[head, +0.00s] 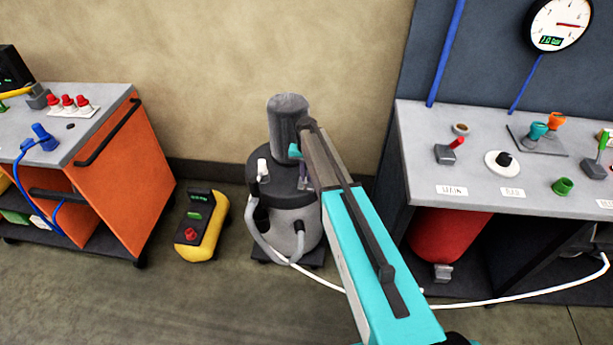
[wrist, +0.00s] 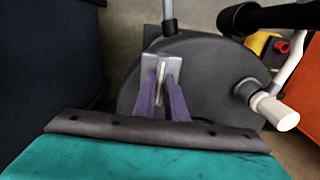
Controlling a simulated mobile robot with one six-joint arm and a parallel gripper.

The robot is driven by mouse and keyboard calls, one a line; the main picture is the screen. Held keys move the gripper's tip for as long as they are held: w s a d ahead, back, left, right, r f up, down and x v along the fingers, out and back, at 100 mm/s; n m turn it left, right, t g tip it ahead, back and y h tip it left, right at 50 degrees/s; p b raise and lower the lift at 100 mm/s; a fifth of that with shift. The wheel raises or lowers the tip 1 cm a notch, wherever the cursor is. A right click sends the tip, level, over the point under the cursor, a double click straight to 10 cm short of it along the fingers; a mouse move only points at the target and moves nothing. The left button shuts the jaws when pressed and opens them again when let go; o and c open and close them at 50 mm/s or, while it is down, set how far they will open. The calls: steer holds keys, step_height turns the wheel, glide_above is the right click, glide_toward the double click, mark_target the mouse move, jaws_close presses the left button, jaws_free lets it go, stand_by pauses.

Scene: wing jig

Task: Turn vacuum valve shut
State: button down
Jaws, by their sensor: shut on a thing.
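The vacuum pump (head: 293,225) is a grey canister with a dark lid and an upright motor, standing on the floor by the wall. My gripper (head: 303,184) reaches down to the right side of its lid. In the wrist view, my gripper (wrist: 161,78) has purple fingers with grey tips, shut on a thin pale upright piece (wrist: 162,72) above the dark lid (wrist: 130,95). I take this piece to be the vacuum valve's handle. The valve's body and the handle's exact angle are mostly hidden by the fingers.
A white-capped fitting (wrist: 282,113) sits on the lid's right side in the wrist view. A yellow device (head: 203,226) stands on the floor left of the pump. An orange cart (head: 140,170) is further left; a grey bench (head: 470,185) with valves is at right.

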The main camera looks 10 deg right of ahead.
steer(key=shift+m+b, duration=0.35)
steer(key=shift+m, duration=0.05)
steer(key=m+b, duration=0.3)
steer(key=shift+f+m, duration=0.15)
steer(key=shift+m, duration=0.15)
steer(key=m+b, duration=0.3)
steer(key=m, duration=0.3)
steer(key=m+b, duration=0.1)
steer(key=m, duration=0.2)
steer(key=shift+m+b, duration=0.3)
steer(key=shift+r+m+b, duration=0.2)
steer(key=shift+m+b, duration=0.25)
steer(key=shift+m, duration=1.45)
steer(key=c, duration=1.8)
jaws_free()
